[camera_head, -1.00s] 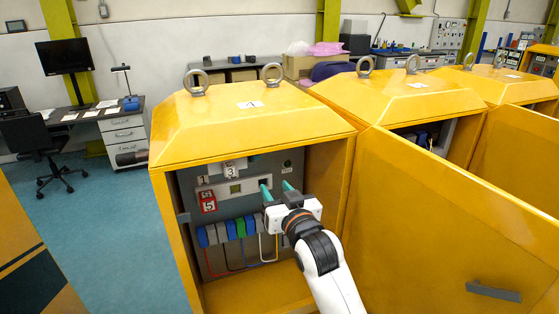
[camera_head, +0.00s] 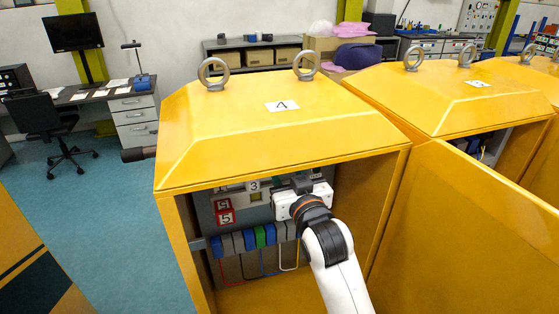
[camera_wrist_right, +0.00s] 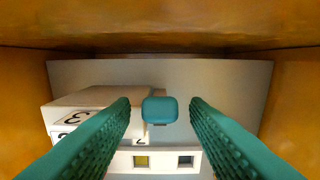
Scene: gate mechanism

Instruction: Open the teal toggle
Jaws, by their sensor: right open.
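The teal toggle (camera_wrist_right: 160,109) shows in the right wrist view as a small rounded block standing out in front of the grey-white panel (camera_wrist_right: 215,85). My right gripper (camera_wrist_right: 161,106) is open, with one teal ribbed finger on each side of the toggle. Small gaps show between the toggle and both fingers, and it is not gripped. In the head view my right gripper (camera_head: 302,197) reaches into the open yellow cabinet (camera_head: 270,135), high on its panel. There its fingertips and the toggle are hidden.
White numbered blocks (camera_wrist_right: 90,115) stand out left of the toggle. A white strip with small windows (camera_wrist_right: 160,161) lies below. Coloured blocks with wires (camera_head: 250,240) sit lower in the cabinet. The roof edge is close above my gripper; the open door (camera_head: 460,240) is at right.

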